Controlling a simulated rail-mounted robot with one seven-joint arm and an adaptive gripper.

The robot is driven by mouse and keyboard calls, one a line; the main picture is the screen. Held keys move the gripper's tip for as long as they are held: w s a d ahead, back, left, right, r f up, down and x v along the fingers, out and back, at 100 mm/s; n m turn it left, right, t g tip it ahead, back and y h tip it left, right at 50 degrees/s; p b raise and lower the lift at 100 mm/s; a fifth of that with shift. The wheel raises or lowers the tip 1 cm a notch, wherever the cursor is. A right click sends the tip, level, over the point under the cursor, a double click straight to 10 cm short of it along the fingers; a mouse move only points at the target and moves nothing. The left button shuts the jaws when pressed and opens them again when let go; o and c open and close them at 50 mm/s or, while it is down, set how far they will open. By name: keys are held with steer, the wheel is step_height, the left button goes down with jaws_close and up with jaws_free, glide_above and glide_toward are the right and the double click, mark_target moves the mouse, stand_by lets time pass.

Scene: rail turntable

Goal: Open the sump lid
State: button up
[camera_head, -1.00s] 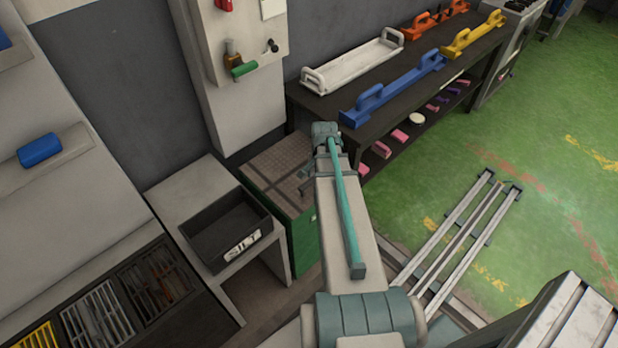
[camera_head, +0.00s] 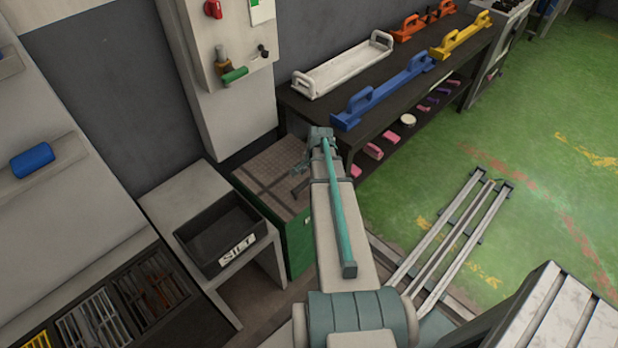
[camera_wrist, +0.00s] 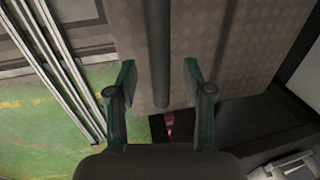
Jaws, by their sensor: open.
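The sump lid seems to be the tan chequered plate (camera_head: 262,160) with dark bars across it, on top of a green cabinet (camera_head: 299,240). In the wrist view the chequered plate (camera_wrist: 205,45) fills the upper middle, with a dark bar (camera_wrist: 158,50) running down it. My gripper (camera_head: 301,172) is over the right part of the plate, partly hidden by my arm. In the wrist view my gripper (camera_wrist: 159,78) is open, one finger on each side of the bar. I cannot tell whether the fingers touch anything. The lid lies flat.
A black SILT bin (camera_head: 218,235) stands on a pale bench left of the cabinet. A dark workbench (camera_head: 400,105) with a blue beam tool (camera_head: 385,93) stands behind right. Metal rails (camera_head: 450,240) lie on the green floor at right, where there is free room.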

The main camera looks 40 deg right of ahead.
steer(key=shift+w+f, duration=0.15)
steer(key=shift+f, duration=0.6)
steer(key=shift+w+f, duration=0.1)
steer(key=shift+f, duration=0.6)
steer(key=shift+c, duration=0.2)
jaws_close()
